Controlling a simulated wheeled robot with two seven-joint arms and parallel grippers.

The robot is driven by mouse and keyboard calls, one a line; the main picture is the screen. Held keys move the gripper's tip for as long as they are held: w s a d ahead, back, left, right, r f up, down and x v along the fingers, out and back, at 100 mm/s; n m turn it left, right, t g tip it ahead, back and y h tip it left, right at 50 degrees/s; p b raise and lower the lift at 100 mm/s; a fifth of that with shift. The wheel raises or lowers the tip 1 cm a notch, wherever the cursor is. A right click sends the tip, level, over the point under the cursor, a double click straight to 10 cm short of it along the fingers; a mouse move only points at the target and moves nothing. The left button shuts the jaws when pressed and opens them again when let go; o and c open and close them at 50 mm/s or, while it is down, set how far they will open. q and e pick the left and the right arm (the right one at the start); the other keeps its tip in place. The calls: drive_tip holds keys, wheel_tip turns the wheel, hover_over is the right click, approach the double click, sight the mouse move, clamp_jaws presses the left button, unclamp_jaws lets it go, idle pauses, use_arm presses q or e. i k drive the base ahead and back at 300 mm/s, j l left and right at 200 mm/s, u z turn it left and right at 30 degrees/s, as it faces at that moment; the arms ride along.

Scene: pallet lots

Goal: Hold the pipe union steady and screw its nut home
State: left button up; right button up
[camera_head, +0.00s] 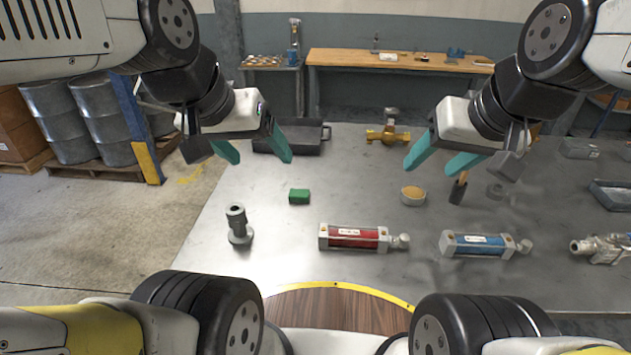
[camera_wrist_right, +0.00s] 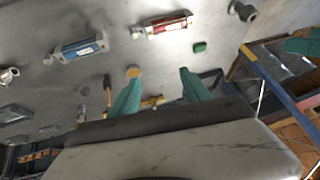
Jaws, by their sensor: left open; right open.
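The grey pipe union (camera_head: 238,226) stands upright on a round foot at the table's left, with a wider collar at its top, which looks like its nut. Whether the collar is a separate part is too small to tell. The union also shows at the top right of the right wrist view (camera_wrist_right: 243,10). My left gripper (camera_head: 262,158) is open and empty above the table, beyond the union. My right gripper (camera_head: 431,168) is open and empty at the right, far from the union; its fingers show in the wrist view (camera_wrist_right: 160,76).
A black tray (camera_head: 310,146) and brass valve (camera_head: 388,136) stand behind.

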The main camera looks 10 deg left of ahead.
sight(239, 234)
drive_tip(key=l+u, duration=0.15)
drive_tip(key=l, duration=0.45)
drive_tip(key=k+l+u, duration=0.2)
drive_tip(key=l, duration=0.4)
drive_tip(key=l+u, duration=0.15)
drive_tip(key=l, duration=0.45)
